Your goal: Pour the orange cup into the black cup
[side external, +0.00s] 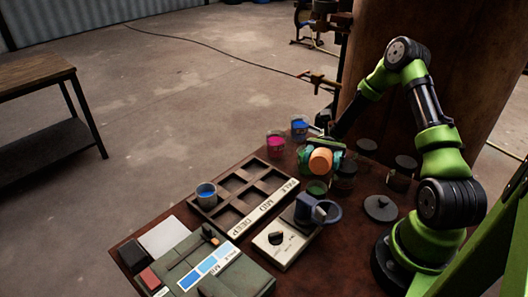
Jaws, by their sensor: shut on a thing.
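My gripper (322,152), with green fingers, is shut on the orange cup (320,161). The cup is held above the table, tipped well over on its side, with a round orange face toward the camera. Whether that face is its mouth or its base, I cannot tell. A dark, black-looking cup (345,176) stands just right of and below the orange cup, close to it. Other dark vessels stand further right, at the back (366,148) and nearer my arm (402,169). No stream of liquid is visible.
A green cup (317,188) stands below the orange cup. Pink (276,145) and blue (299,129) cups stand behind. A compartment tray (228,217) marked PALE, MID, DEEP holds another blue cup (206,194). A knobbed device (279,244) and a dark disc (380,208) lie in front.

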